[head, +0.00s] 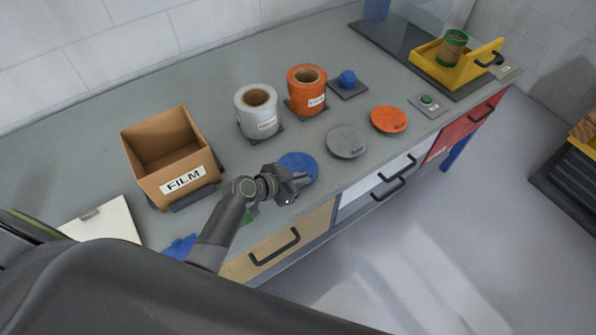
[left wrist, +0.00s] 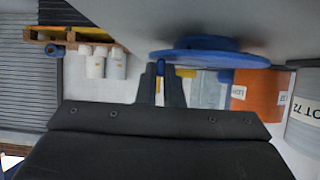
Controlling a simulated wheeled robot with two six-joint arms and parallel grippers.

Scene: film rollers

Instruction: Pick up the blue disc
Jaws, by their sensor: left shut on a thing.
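The blue disc (head: 300,164) is at the front of the grey counter in the head view, partly hidden by my left gripper (head: 292,184). In the left wrist view the blue disc (left wrist: 212,59) shows edge-on with a raised blue part, against the grey counter surface. My left gripper (left wrist: 160,72) is shut on the near edge of the disc, and a bit of blue shows between its narrow fingertips. I cannot tell whether the disc is clear of the counter. My right gripper is not in view.
A grey disc (head: 346,142) and an orange disc (head: 389,120) lie to the right. Behind stand a white roll (head: 257,118) and an orange roll (head: 306,97). A cardboard FILM box (head: 185,183) stands left; a yellow tray (head: 440,71) is far right.

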